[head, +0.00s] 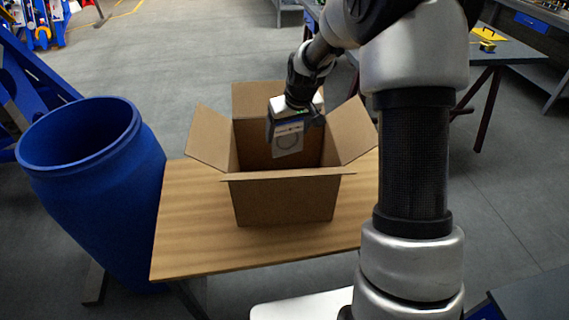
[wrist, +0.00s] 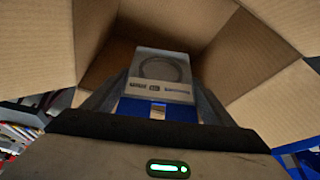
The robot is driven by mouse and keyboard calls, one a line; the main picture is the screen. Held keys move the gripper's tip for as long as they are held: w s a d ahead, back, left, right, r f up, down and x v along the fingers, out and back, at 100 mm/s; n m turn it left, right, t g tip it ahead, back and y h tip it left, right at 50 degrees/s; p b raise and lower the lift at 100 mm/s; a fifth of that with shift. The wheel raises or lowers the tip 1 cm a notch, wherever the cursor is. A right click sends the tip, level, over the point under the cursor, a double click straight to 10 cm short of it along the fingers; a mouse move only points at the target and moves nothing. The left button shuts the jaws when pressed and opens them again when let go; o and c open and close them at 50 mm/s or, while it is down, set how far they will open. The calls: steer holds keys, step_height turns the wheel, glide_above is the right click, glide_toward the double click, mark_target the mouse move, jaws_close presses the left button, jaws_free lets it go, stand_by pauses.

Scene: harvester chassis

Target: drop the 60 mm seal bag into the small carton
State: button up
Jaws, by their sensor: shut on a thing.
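The seal bag (head: 288,142) is a flat light grey packet with a ring outline on it. My gripper (head: 287,124) is shut on its upper end, and the bag hangs down over the carton's opening. In the wrist view the bag (wrist: 160,72) sits between the two fingers (wrist: 158,105), with a printed label strip and a blue band near the fingers. The small carton (head: 285,200) is brown cardboard with its flaps open and stands on the wooden table. Its inside walls (wrist: 185,20) surround the bag in the wrist view. The carton's floor is mostly hidden.
The wooden table (head: 190,230) has bare room left of the carton. A blue barrel (head: 100,200) stands at the table's left side. My arm covers the right part of the head view. A grey workbench (head: 510,50) is at the back right.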

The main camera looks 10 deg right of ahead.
steer(key=o, duration=1.1)
steer(key=v, duration=1.7)
steer(key=shift+r, duration=0.25)
steer(key=shift+s, duration=0.1)
steer(key=s+r+p, duration=0.1)
steer(key=s+r, duration=0.1)
steer(key=s, duration=0.7)
steer(key=s+a+r+m+p, duration=0.1)
steer(key=s+r, duration=0.1)
steer(key=s, duration=0.7)
steer(key=s+r+m+t+h+p, duration=0.1)
steer(key=s+r, duration=0.1)
steer(key=s, duration=0.7)
steer(key=shift+s+a+r+p, duration=0.1)
steer(key=shift+a+r+p, duration=0.1)
steer(key=shift+r+p, duration=0.1)
